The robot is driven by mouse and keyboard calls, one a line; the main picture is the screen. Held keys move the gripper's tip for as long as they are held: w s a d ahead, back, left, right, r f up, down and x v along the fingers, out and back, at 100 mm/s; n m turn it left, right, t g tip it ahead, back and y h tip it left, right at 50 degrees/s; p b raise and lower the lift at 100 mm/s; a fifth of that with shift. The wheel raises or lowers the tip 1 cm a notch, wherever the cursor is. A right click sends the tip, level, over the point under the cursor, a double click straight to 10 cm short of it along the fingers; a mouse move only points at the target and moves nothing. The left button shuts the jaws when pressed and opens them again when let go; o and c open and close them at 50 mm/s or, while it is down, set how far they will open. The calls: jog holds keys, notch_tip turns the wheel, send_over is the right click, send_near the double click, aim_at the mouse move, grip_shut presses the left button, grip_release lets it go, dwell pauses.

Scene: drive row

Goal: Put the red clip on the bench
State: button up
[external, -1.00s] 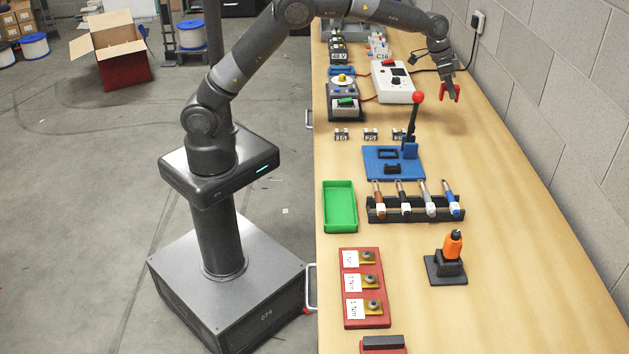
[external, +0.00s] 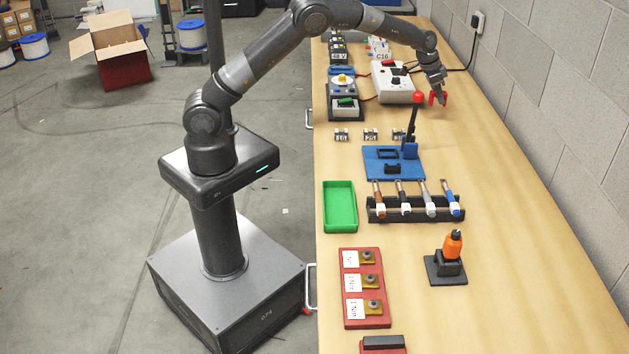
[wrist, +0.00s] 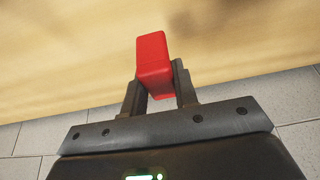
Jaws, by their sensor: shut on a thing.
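The red clip (wrist: 152,62) is between the fingers of my gripper (wrist: 160,88) in the wrist view, and the jaws are shut on it. In the external view the red clip (external: 438,99) hangs at the end of my gripper (external: 436,92), over the far part of the wooden bench (external: 520,230). It is close to the bench top, just right of the white box. I cannot tell whether it touches the bench. The clip's far side is hidden.
A white box with a dial (external: 397,84) stands left of my gripper. A lever with a red knob (external: 416,99) rises from a blue base (external: 388,160) nearer the camera. The block wall (external: 560,100) runs along the right. Bare bench lies right of the lever.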

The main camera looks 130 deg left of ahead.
jog(key=a+f, duration=0.1)
jog(key=s+a+f, duration=0.1)
jog(key=a, duration=0.1)
jog(key=s+a+f, duration=0.1)
jog(key=shift+s+a, duration=0.15)
jog(key=shift+a, duration=0.05)
jog(key=shift+f, duration=2)
jog(key=o, duration=0.9)
jog(key=shift+f, duration=0.15)
jog(key=shift+o, duration=0.2)
jog(key=v, duration=1.2)
jog(key=shift+r, duration=0.2)
